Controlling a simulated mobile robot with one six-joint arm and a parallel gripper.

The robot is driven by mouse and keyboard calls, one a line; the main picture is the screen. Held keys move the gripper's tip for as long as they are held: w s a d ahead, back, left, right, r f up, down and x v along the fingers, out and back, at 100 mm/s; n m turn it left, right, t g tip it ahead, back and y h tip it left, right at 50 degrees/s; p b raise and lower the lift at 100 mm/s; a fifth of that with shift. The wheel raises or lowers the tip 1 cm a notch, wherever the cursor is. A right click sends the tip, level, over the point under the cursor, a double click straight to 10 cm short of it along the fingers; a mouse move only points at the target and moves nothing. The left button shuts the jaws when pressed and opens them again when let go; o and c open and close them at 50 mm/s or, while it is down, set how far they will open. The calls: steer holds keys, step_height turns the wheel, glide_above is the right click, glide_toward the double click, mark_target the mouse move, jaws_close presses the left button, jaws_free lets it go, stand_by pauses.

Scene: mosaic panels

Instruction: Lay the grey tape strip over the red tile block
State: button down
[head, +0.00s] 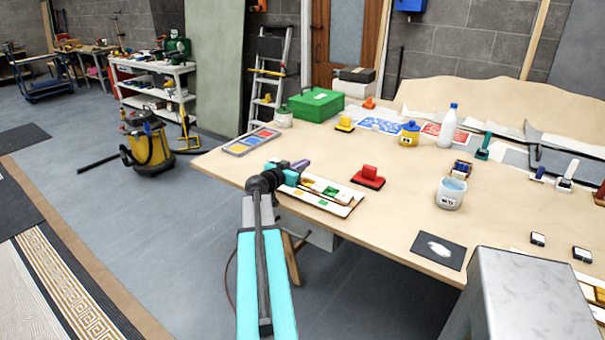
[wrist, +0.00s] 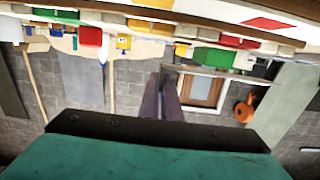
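A red block with a raised grip on a dark base (head: 368,178) stands on the workbench, right of my gripper in the head view. It looks like the red tile block, but I cannot be sure. I cannot clearly pick out the grey tape strip. My gripper (head: 297,166) hangs over the bench's near left edge, above the far end of a white panel strip (head: 345,209) with green and yellow tiles. In the wrist view its two purple-grey fingers (wrist: 166,82) lie close together with a narrow gap. Nothing shows clearly between them.
On the workbench (head: 400,215) stand a green case (head: 316,104), a yellow block (head: 344,125), a yellow pot (head: 410,134), a white bottle (head: 447,126) and a water bucket (head: 451,193). A colour tray (head: 251,141) lies at the left corner. Bare wood lies right of the red block.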

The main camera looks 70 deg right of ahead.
steer(key=shift+f, duration=1.75)
steer(key=shift+f, duration=0.1)
steer(key=c, duration=2)
jaws_free()
steer(key=b+v, duration=0.1)
steer(key=v, duration=1.1)
